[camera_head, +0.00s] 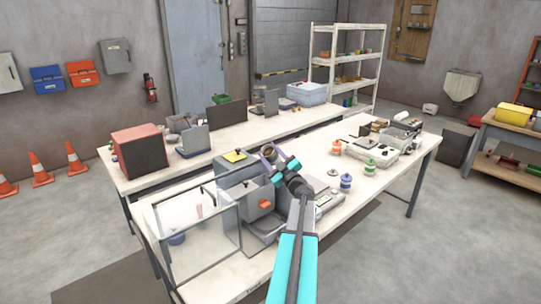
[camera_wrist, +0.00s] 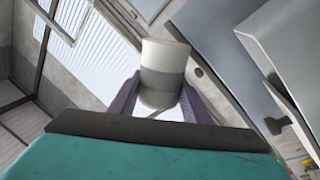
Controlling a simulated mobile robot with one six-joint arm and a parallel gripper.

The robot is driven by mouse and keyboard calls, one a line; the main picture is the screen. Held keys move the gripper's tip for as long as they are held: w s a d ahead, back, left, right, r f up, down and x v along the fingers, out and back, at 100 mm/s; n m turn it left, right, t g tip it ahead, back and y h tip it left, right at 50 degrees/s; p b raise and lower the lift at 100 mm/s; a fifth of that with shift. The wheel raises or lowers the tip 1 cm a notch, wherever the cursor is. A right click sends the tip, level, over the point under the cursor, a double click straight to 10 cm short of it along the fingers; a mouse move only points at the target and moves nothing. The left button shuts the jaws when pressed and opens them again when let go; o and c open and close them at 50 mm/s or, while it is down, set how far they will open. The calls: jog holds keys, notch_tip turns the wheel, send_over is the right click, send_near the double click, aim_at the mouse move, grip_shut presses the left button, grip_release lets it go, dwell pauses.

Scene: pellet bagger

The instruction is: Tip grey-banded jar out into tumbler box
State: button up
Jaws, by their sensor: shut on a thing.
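My gripper (camera_head: 275,158) is shut on the grey-banded jar (camera_wrist: 165,57). In the wrist view the jar is white with a grey band, and the two fingers of my gripper (camera_wrist: 160,108) clasp its sides. In the head view the jar (camera_head: 268,150) shows small and brownish at the top between the fingers, above the machine. Its contents and exact tilt cannot be told. A grey box with an orange front piece, seemingly the tumbler box (camera_head: 247,204), stands below and left of my gripper. Its inside is mostly hidden.
A clear-walled frame enclosure (camera_head: 187,262) stands left of the box. A grey housing with a yellow top patch (camera_head: 235,157) is behind it. Orange (camera_head: 337,147), green (camera_head: 369,166) and blue (camera_head: 346,182) banded jars stand to the right on the bench.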

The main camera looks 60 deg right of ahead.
jog(key=shift+a+f+n+t+y+b, duration=0.35)
jog(key=shift+n+b, duration=0.55)
jog(key=shift+b, duration=0.75)
jog(key=n+b, duration=0.1)
jog(key=b, duration=0.1)
jog(key=n+b, duration=0.1)
jog(key=b, duration=0.1)
jog(key=shift+w+a+f+t+y, duration=0.1)
jog(key=shift+a+f+t+y, duration=0.05)
jog(key=shift+a+t+y, duration=0.25)
jog(key=n+b, duration=0.2)
jog(key=n+t+y+b, duration=0.1)
jog(key=n+b, duration=0.1)
jog(key=b, duration=0.1)
jog(key=n+y+b, duration=0.1)
jog(key=b, duration=0.2)
jog(key=shift+a+f+n+t, duration=0.2)
jog(key=shift+f+n+t, duration=0.15)
jog(key=shift+n, duration=0.05)
